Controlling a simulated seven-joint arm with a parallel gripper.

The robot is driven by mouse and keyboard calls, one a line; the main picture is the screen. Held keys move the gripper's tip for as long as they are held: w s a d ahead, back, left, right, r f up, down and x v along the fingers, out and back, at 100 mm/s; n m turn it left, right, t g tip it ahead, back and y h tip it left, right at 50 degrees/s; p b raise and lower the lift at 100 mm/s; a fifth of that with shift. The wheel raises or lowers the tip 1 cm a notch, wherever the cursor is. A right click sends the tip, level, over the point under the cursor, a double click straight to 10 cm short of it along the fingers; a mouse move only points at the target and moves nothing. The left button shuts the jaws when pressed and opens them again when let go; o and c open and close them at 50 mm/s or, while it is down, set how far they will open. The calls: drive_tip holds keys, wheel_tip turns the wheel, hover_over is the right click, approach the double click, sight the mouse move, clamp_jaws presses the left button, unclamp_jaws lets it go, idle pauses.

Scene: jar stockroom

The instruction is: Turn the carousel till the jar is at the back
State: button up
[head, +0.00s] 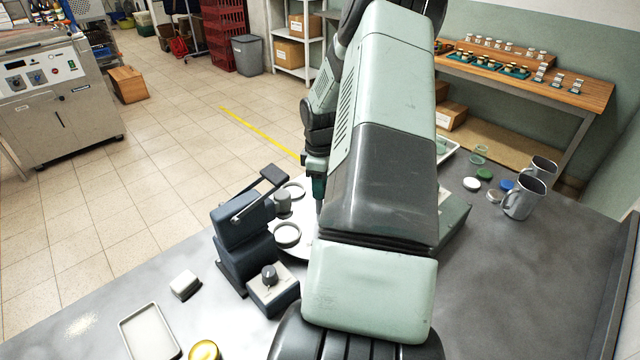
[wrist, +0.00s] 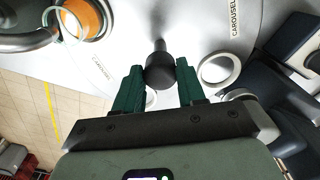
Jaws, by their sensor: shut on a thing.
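The carousel is a pale round disc (wrist: 200,25) with "CAROUSEL" labels and ring-shaped holders, filling much of the wrist view. In the head view, its left part (head: 302,220) shows beside my arm, which hides the rest. A clear jar with orange contents (wrist: 88,20) is at the upper left of the wrist view; I cannot make it out in the head view. My gripper (wrist: 160,78) has its two green fingers shut on a black knob (wrist: 160,68) on a short post on the carousel. Its fingertips are mostly hidden in the head view.
A dark lever machine (head: 245,225) stands close at the carousel's left. A control box with a knob (head: 272,290), a white block (head: 185,284) and a tray (head: 150,332) are nearer. Mugs (head: 523,198) and coloured lids (head: 484,174) are at the right. The front right bench is clear.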

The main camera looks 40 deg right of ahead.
clamp_jaws()
drive_tip(key=shift+m, duration=2.3)
drive_tip(key=shift+a+m, duration=0.1)
drive_tip(key=shift+m, duration=6.6)
